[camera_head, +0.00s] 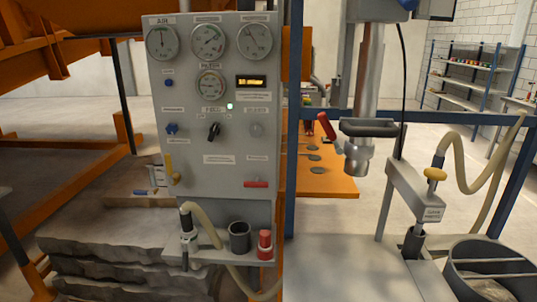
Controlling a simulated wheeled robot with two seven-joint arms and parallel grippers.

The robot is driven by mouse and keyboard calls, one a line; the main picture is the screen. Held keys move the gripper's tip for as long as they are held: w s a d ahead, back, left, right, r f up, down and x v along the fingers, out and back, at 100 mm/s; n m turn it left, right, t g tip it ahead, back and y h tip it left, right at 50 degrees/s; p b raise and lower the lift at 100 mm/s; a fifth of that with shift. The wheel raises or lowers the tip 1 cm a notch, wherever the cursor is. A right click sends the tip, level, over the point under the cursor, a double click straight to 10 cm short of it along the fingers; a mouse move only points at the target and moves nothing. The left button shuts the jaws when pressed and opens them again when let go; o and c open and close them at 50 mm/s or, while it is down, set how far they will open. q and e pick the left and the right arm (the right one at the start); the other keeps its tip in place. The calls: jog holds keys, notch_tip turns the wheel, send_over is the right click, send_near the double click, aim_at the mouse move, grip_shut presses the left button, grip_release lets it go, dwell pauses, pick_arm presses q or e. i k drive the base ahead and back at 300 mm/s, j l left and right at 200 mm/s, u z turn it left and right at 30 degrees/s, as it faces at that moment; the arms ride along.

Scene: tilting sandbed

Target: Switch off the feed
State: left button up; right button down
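A grey control panel (217,180) stands upright left of the middle, with several round gauges on its upper part. A black rotary switch (213,131) sits mid-panel under a small label that seems to read FEED; its knob looks tilted. Neither of my grippers shows in this view.
A blue knob (172,128), grey knob (256,129), yellow lever (171,170) and red lever (256,184) flank the switch. A shelf (215,250) below holds a hose fitting, dark cup and red piece. A metal nozzle (358,155) hangs right. The panel front is unobstructed.

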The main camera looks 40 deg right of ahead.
aim_at(214, 130)
jog(key=z, duration=1.05)
